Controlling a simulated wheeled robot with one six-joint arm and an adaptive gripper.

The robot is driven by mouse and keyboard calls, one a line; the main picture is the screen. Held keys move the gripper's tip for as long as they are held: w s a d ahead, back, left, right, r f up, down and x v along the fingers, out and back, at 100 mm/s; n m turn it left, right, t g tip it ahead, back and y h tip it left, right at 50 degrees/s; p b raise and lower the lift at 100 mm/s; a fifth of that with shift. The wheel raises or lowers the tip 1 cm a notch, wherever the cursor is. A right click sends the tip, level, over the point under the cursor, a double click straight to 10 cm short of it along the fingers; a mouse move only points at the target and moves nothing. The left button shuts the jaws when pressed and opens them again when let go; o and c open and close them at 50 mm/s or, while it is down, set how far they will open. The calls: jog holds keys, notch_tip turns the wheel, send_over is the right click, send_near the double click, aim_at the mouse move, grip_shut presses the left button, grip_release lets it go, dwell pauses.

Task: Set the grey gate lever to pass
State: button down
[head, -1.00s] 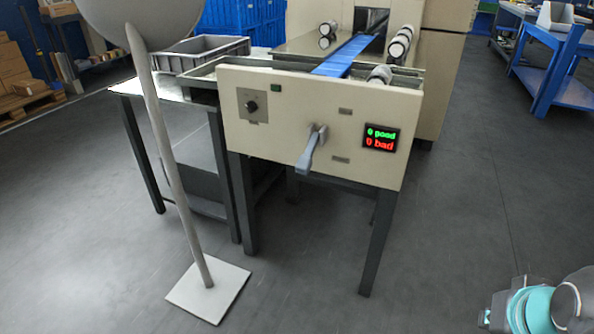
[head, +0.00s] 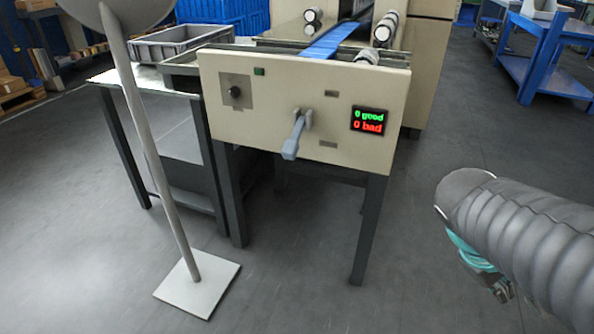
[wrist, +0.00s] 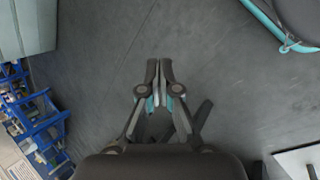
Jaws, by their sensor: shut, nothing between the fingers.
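The grey gate lever (head: 293,137) is on the front of a cream panel (head: 225,125) in the head view. Its handle slants down and a little left from its pivot, between two small labels (head: 331,93) that are too small to read. My gripper (wrist: 159,62) is in the wrist view, its fingertips together with nothing between them, over bare floor. In the head view my arm is at the lower right, well apart from the lever. The lever does not show in the wrist view.
A display (head: 369,121) reads "0 good, 0 bad", and a black knob (head: 235,92) is at the panel's left. A stand with a pole (head: 160,160) and white base plate (head: 198,284) is front left. A grey crate (head: 180,44) is behind. Floor before the panel is clear.

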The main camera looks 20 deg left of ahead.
jog(key=w+a+f+n+t+h+b, duration=0.1)
jog(key=w+a+n+t+h+b, duration=0.2)
jog(key=w+a+n+t+h, duration=0.6)
jog(key=w+a+f+n+t+b, duration=0.15)
jog(key=w+a+n, duration=0.35)
jog(key=w+a, duration=0.5)
jog(key=a+f+n+t+y+b, duration=0.1)
jog(key=a+f+n+t+y, duration=0.2)
jog(key=a, duration=0.5)
jog(key=a+f+n+t+y+b, duration=0.1)
jog(key=a+f+n+t+y, duration=0.3)
jog(key=a, duration=0.5)
jog(key=a+f+n+t+y+b, duration=0.2)
jog(key=a+n+t+y, duration=0.4)
jog(key=a, duration=0.3)
jog(key=shift+f+n+t+y, duration=0.35)
jog(key=shift+f+n+y, duration=0.35)
jog(key=shift+n+y, duration=0.1)
jog(key=shift+w+d, duration=0.1)
jog(key=shift+w, duration=0.05)
